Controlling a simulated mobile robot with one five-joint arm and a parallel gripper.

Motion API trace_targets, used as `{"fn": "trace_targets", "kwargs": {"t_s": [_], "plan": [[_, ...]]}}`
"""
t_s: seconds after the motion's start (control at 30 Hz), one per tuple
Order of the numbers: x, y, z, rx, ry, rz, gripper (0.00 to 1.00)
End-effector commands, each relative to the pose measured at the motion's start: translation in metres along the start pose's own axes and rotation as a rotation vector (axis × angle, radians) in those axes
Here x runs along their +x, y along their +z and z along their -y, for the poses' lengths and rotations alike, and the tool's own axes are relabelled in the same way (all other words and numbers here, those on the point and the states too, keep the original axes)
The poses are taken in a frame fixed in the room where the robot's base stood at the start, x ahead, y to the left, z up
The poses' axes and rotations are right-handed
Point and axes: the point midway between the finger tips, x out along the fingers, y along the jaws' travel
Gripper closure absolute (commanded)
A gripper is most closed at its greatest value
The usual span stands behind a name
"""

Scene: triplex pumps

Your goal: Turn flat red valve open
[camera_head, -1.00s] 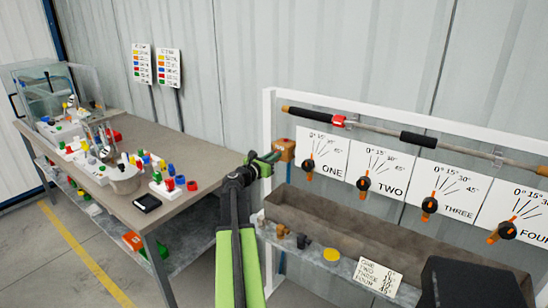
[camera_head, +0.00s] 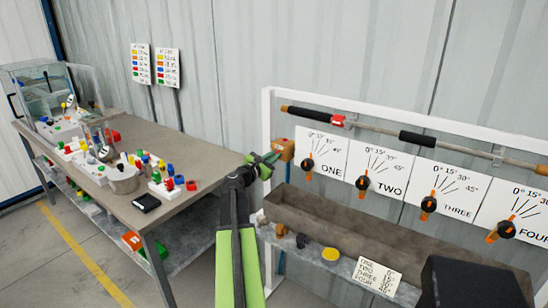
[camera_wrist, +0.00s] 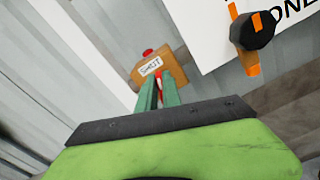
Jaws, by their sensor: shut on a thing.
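My gripper (camera_wrist: 158,82) is shut on a narrow red piece (camera_wrist: 158,76) at the lower edge of a small orange box (camera_wrist: 160,65). A white label on the box seems to read "SHUT", and a second red piece shows at its top. In the head view the box (camera_head: 285,149) is at the left end of the rack, with my gripper (camera_head: 275,156) at its left side. The fingers hide most of the gripped piece, so I cannot tell its full shape. Another red piece (camera_head: 338,121) sits on the upper pipe.
Orange-handled dials on white angle cards line the rack, the one for ONE (camera_head: 308,164) nearest my gripper. A brown trough (camera_head: 340,225) runs below them. A cluttered workbench (camera_head: 200,160) stands left of my arm.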

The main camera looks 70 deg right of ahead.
Motion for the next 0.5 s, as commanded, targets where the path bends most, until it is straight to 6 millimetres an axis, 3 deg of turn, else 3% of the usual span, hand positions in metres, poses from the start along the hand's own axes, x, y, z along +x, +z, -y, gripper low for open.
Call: {"fn": "trace_targets", "kwargs": {"t_s": [0.5], "plan": [[0.0015,-0.0007,0.0050,0.488,0.004,0.001,1.00]]}}
